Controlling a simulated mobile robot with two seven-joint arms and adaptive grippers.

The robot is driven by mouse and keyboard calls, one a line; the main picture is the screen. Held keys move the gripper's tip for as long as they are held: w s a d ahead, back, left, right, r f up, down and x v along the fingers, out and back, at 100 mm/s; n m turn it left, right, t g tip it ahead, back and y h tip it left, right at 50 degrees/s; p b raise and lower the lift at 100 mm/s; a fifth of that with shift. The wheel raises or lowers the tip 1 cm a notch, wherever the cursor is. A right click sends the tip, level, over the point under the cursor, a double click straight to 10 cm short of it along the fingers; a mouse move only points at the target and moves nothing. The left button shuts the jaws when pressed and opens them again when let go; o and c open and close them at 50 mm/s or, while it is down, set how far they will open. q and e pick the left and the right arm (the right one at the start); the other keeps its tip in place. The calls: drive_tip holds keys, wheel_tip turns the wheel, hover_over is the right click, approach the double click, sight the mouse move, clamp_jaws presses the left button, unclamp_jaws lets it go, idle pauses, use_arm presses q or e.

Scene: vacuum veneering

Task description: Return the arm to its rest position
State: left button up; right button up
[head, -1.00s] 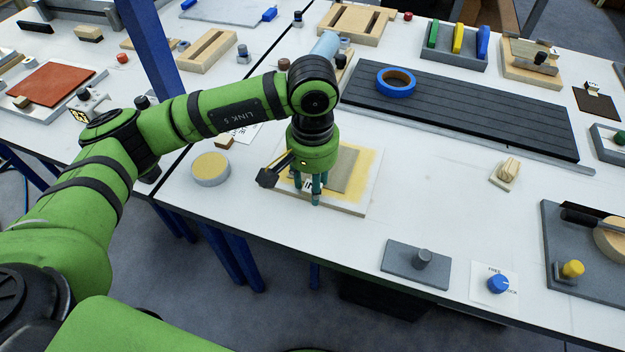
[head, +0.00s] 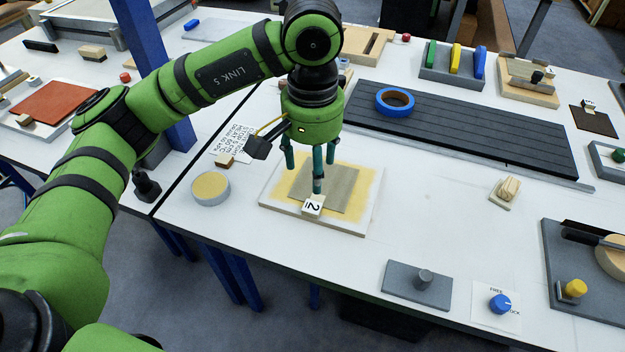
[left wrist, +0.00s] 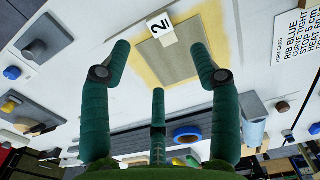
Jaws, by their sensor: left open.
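My left gripper (head: 316,172) is open and empty in the head view, its teal fingers pointing down above a pale board (head: 350,226). On the board are a yellow coated area (head: 368,188) and a grey-brown veneer sheet (head: 340,186). A small white block marked 2 (head: 313,205) stands near the board's front edge, below the fingers. In the left wrist view the three fingers (left wrist: 160,75) are spread apart, with the block (left wrist: 161,28) and veneer (left wrist: 165,58) beyond them. My right gripper is not in view.
A dark slatted panel (head: 470,125) carries a blue tape roll (head: 395,102). A grey plate with a peg (head: 418,284) and a blue knob (head: 499,303) lie at front right.

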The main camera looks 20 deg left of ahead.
use_arm(q)
drive_tip(key=shift+r, duration=0.75)
